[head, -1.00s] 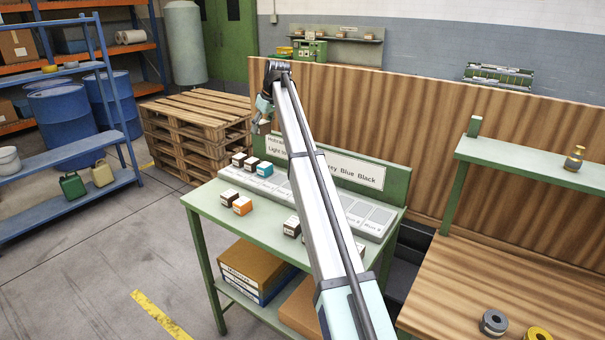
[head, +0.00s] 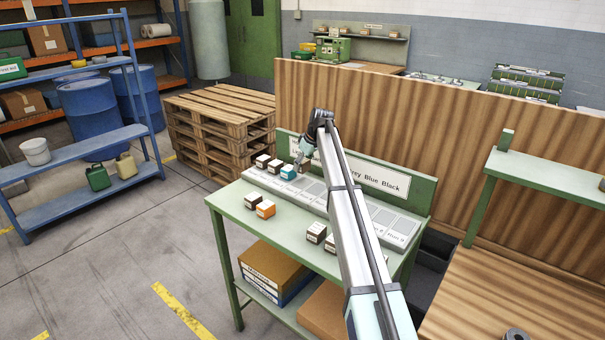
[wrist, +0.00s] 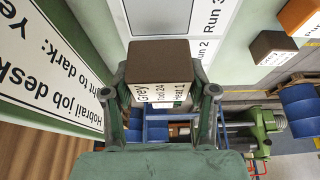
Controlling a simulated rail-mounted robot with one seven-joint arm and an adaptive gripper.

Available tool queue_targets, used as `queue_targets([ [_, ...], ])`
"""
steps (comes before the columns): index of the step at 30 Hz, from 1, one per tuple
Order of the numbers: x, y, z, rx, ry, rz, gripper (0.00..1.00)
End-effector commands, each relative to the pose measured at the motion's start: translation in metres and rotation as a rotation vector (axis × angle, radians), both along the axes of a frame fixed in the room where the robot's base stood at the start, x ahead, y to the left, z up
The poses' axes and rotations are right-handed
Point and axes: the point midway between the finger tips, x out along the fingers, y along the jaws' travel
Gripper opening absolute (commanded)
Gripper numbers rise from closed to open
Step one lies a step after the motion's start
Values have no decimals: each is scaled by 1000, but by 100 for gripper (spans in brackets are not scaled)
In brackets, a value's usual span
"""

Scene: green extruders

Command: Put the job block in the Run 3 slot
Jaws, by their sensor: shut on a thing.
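My gripper (wrist: 163,115) is shut on the job block (wrist: 160,68), which has a dark brown face and a white label reading Grey, Tool 24, Heat 1. In the wrist view the block hangs between the fingers in front of the slot strip. The Run 3 slot (wrist: 160,14), a grey pad in a white frame, shows beyond the block, with its Run 3 label to the right. The Run 2 label is nearer, beside the block. In the head view my gripper (head: 303,162) is low over the strip (head: 312,190), close to a teal block. The held block is not clear there.
Dark blocks (head: 262,160) and the teal block (head: 289,172) sit at the strip's left end. Loose blocks, one orange (head: 265,208), lie on the green desk's front (head: 285,218). A sign board (head: 378,180) stands behind the strip. My arm covers part of the strip.

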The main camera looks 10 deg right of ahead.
Motion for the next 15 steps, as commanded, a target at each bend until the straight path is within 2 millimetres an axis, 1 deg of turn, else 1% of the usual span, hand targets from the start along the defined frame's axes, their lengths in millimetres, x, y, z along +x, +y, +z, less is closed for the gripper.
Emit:
queue_targets([
  [3,0,0,-10,0,0,0,21],
  [8,0,0,-18,0,0,-1,21],
  [15,-1,0,-48,0,2,-1,21],
])
